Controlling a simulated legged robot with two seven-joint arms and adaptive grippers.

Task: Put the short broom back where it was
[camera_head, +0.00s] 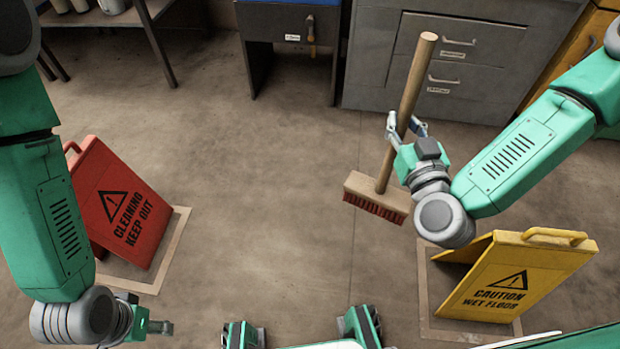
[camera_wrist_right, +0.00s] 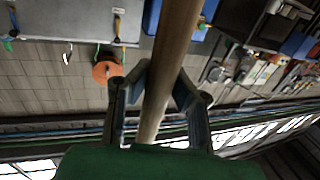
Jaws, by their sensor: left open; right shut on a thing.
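The short broom (camera_head: 402,100) has a wooden handle and a wooden head with red bristles. It is held nearly upright in the head view, its handle tilted a little to the right at the top. My right gripper (camera_head: 406,128) is shut around the handle above the broom head. The handle also shows in the right wrist view (camera_wrist_right: 172,62), between the two fingers of my right gripper (camera_wrist_right: 165,88). Whether the bristles touch the floor I cannot tell. My left gripper (camera_head: 160,327) is open and empty at the lower left, far from the broom.
A red "cleaning keep out" sign (camera_head: 120,205) stands at left inside a taped floor outline. A yellow "caution wet floor" sign (camera_head: 520,280) stands at right in another outline (camera_head: 425,300). Grey drawer cabinets (camera_head: 455,60) line the back. The middle floor (camera_head: 260,190) is clear.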

